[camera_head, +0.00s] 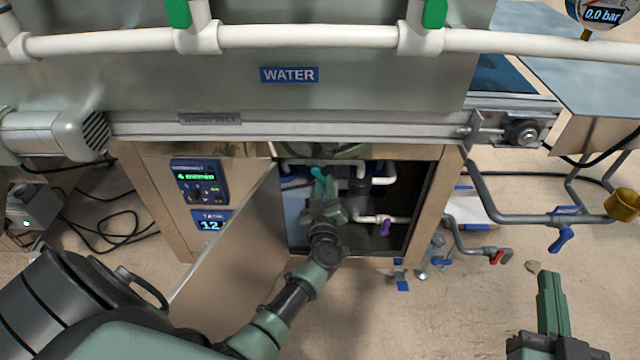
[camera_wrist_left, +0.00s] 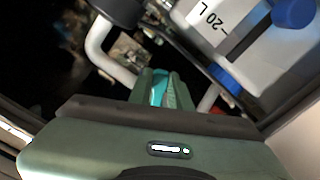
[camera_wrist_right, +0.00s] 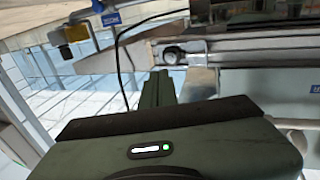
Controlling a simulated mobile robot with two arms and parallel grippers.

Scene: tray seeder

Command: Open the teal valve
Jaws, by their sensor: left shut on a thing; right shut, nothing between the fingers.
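The teal valve (camera_head: 318,174) is inside the open cabinet under the WATER panel, on white piping. My left gripper (camera_head: 322,192) reaches into the cabinet and is shut on the teal valve's handle. In the left wrist view the teal handle (camera_wrist_left: 159,90) shows between the two fingers (camera_wrist_left: 157,88), which partly hide it. My right gripper (camera_head: 552,298) is shut and empty, out over the floor at the lower right. Its closed fingers also show in the right wrist view (camera_wrist_right: 157,90).
The cabinet door (camera_head: 235,250) stands open to the left of my left arm. A purple valve (camera_head: 386,227) sits on a lower white pipe (camera_head: 370,218). A tank marked 20 L (camera_wrist_left: 215,35) is beside the left gripper. Blue (camera_head: 561,239) and red (camera_head: 497,257) valve handles are outside, right.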

